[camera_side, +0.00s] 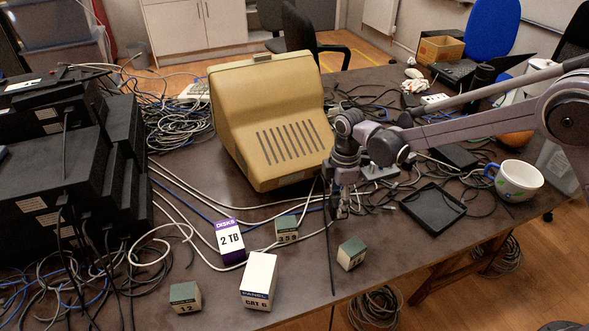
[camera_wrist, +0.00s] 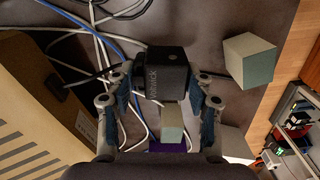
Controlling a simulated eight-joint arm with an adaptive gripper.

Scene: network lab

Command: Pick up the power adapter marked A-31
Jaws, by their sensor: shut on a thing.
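My gripper (camera_side: 342,208) points down at the table beside the beige case. In the wrist view my gripper (camera_wrist: 162,86) has its two fingers on either side of a black box-shaped adapter (camera_wrist: 160,68) and is shut on it. Pale lettering runs along one edge of the adapter, and I cannot read A-31 on it. A dark cable shows at its left side. In the side view the adapter cannot be made out clearly at the fingers.
Green-and-white cubes (camera_side: 287,228) (camera_side: 351,253) (camera_side: 185,297), a purple-and-white box (camera_side: 229,242) and a white box (camera_side: 259,281) stand in front. The beige case (camera_side: 270,122) stands behind left. A black tray (camera_side: 433,208) and mug (camera_side: 514,180) are right. Loose cables (camera_side: 185,130) cover much of the table.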

